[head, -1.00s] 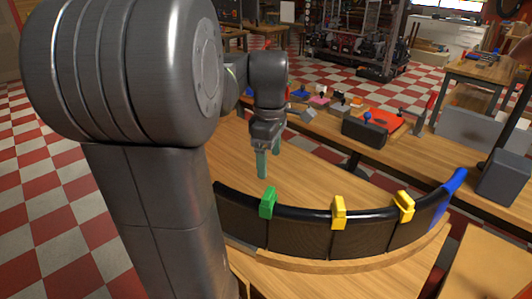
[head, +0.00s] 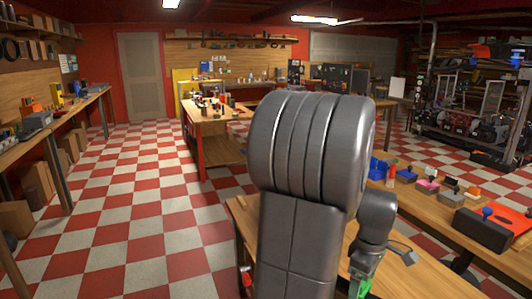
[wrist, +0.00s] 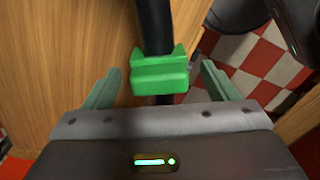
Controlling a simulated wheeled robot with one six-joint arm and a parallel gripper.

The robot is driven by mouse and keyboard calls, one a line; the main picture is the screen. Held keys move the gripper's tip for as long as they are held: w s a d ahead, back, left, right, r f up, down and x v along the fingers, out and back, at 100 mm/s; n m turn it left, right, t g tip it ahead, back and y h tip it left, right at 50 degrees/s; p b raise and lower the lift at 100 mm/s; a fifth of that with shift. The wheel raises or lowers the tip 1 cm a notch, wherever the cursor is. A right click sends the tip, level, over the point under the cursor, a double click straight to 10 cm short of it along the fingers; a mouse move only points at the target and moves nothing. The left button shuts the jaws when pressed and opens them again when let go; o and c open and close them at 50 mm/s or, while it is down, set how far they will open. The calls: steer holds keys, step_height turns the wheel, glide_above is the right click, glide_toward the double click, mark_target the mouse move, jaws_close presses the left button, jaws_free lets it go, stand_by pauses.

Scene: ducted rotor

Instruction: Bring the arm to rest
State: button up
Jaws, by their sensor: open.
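My gripper (wrist: 162,80) is open in the wrist view, with one pale green finger on each side of a green clip (wrist: 160,76). Gaps show between the clip and both fingers. The clip sits on the dark curved band (wrist: 155,25), which runs away upward in that view. In the head view my arm fills the centre, and part of the green clip (head: 361,287) shows at the bottom edge. My gripper's fingers cannot be made out there.
The workbench top (head: 425,275) lies under my arm. Coloured small items and a dark box with a blue knob (head: 490,228) stand on the bench to the right. A wooden table (head: 205,120) stands further back. Red and white checked floor (head: 140,220) is open at left.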

steer(key=shift+f, duration=0.75)
steer(key=shift+r, duration=0.2)
